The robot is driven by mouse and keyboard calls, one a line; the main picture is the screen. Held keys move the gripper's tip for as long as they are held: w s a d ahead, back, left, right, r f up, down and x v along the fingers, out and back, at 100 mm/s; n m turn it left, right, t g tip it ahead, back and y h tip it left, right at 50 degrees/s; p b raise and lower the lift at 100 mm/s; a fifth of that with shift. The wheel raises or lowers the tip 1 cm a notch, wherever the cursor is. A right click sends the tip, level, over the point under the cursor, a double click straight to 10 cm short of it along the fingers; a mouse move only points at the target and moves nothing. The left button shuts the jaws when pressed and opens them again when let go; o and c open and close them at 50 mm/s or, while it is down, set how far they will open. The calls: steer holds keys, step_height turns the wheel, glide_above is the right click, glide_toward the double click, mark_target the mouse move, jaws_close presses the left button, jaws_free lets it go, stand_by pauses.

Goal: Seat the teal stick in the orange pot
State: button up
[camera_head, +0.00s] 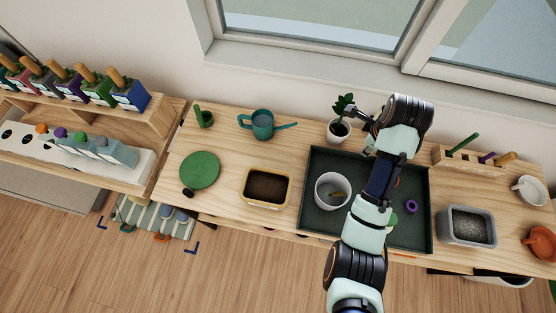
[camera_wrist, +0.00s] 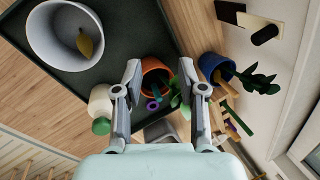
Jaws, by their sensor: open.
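The orange pot (camera_wrist: 152,66) is in the wrist view, standing on the dark tray between my fingertips. In the head view my arm hides it. My gripper (camera_wrist: 160,78) is open above the pot, one finger on each side; it also shows in the head view (camera_head: 362,122). A green piece (camera_wrist: 174,86) shows beside the pot, close to the right finger. A green stick (camera_head: 464,142) leans in the wooden rack at the right of the head view.
A white pot (camera_head: 320,190) stands in the dark tray (camera_head: 318,226), with a purple ring (camera_head: 411,206) to the right. A potted plant (camera_head: 338,130) stands behind the tray. A grey bin (camera_head: 446,235) is at right. A teal watering can (camera_head: 262,125) is at left.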

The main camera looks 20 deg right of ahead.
steer(key=w+a+r+n+t, duration=0.1)
steer(key=w+a+n+t, duration=0.1)
steer(key=a+n, duration=0.5)
steer(key=w+a+r+n+t, duration=0.2)
steer(key=a+n, duration=0.3)
steer(key=a, duration=0.5)
steer(key=s+a+r+n+t+y, duration=0.1)
steer(key=s+a+r+n+t, duration=0.2)
steer(key=a+n, duration=0.5)
steer(key=s+a+r+n+t+y, duration=0.1)
steer(key=s+a+r+n+t, duration=0.2)
steer(key=a+r+n, duration=0.3)
steer(key=s+a+n, duration=0.1)
steer(key=a+n, duration=0.1)
steer(key=a, duration=0.2)
steer(key=shift+s+r+n, duration=0.15)
steer(key=shift+r+n, duration=0.1)
steer(key=shift+n, duration=0.15)
